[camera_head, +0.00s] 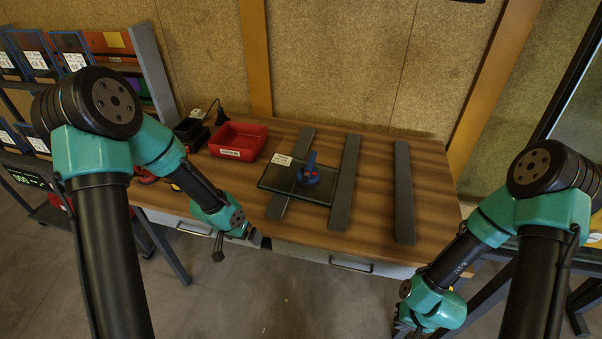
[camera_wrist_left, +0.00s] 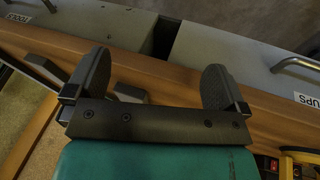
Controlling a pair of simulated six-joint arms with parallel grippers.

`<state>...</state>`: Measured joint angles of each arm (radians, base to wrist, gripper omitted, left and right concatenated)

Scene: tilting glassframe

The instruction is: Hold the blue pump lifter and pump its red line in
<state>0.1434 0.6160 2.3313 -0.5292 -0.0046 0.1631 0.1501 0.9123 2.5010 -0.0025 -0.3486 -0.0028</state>
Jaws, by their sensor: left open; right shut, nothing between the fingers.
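The blue pump lifter (camera_head: 309,173) stands on a dark glass pane (camera_head: 275,180) on the wooden table. It has an upright blue part and small red parts; its red line is too small to make out. My left gripper (camera_head: 238,243) is open and empty at the table's front edge, to the left of and nearer than the lifter. It also shows in the left wrist view (camera_wrist_left: 154,85), fingers wide apart above the edge and drawers. My right gripper (camera_head: 405,328) is low at the bottom of the head view, off the table's front right, shut and empty, partly hidden by its own arm.
Grey bars (camera_head: 345,185) lie across the table; the pane rests over the left ones. Another bar (camera_head: 403,190) lies apart at the right. A red bin (camera_head: 238,140) and a black charger (camera_head: 190,131) are at the back left. Drawers (camera_head: 350,264) are under the front edge.

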